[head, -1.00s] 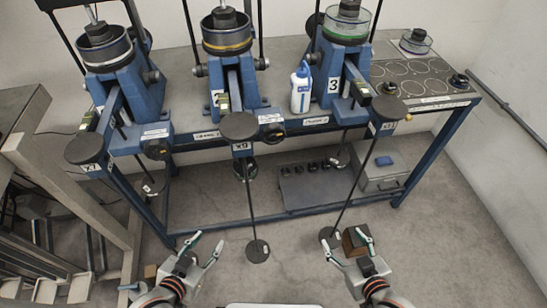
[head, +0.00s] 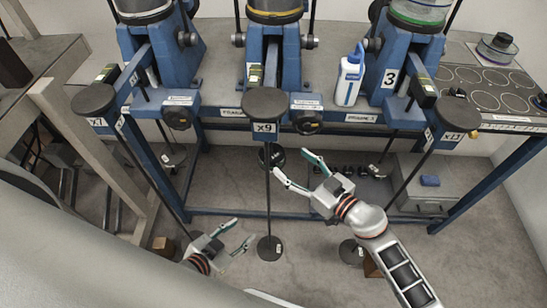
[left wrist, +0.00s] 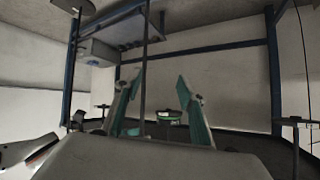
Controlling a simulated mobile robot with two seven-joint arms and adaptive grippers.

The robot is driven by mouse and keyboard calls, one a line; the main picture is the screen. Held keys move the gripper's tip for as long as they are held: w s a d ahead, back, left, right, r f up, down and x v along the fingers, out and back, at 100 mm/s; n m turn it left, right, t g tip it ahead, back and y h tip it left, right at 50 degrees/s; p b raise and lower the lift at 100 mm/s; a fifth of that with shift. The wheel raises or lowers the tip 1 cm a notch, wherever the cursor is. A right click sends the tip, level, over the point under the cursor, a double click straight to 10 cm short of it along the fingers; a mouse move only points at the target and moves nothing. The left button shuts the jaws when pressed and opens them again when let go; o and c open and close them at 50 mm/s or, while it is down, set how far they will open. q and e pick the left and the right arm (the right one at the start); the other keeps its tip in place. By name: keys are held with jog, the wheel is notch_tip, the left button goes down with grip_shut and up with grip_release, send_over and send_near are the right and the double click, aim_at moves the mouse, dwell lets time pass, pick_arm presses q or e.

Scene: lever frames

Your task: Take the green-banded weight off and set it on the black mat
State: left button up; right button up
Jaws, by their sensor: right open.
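A dark round weight (head: 271,155) with a white mark hangs below the x9 lever pad (head: 265,103), on or beside its rod; no band colour shows there. In the left wrist view a green-banded weight (left wrist: 168,117) appears beyond the fingers, close to a rod. I cannot tell for sure that both are one weight. My right gripper (head: 294,164) is open just right of the dark weight, apart from it. My left gripper (head: 241,230) is open and empty, low and left of the rod. The black mat (head: 495,90) with circle outlines lies on the bench at right.
The x9 rod ends in a disc (head: 270,248) low down. Blue lever frames stand along the bench, with a white bottle (head: 350,77) between two. A grey case (head: 425,185) lies below.

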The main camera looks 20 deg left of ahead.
aim_at(280, 161)
jog(key=shift+g, duration=0.3)
jog(key=a+f+b, duration=0.1)
jog(key=w+a+f+b, duration=0.1)
jog(key=b, duration=0.1)
jog(key=w+a+f+b, duration=0.1)
jog(key=a+f, duration=0.1)
jog(key=shift+f, duration=0.1)
jog(key=shift+b+x, duration=0.3)
jog(key=shift+x, duration=1.4)
pick_arm(q)
jog(key=shift+a+f, duration=0.15)
jog(key=shift+f, duration=0.7)
jog(key=shift+a+f, duration=0.1)
jog(key=shift+f, duration=0.7)
pick_arm(e)
jog(key=shift+x, duration=0.8)
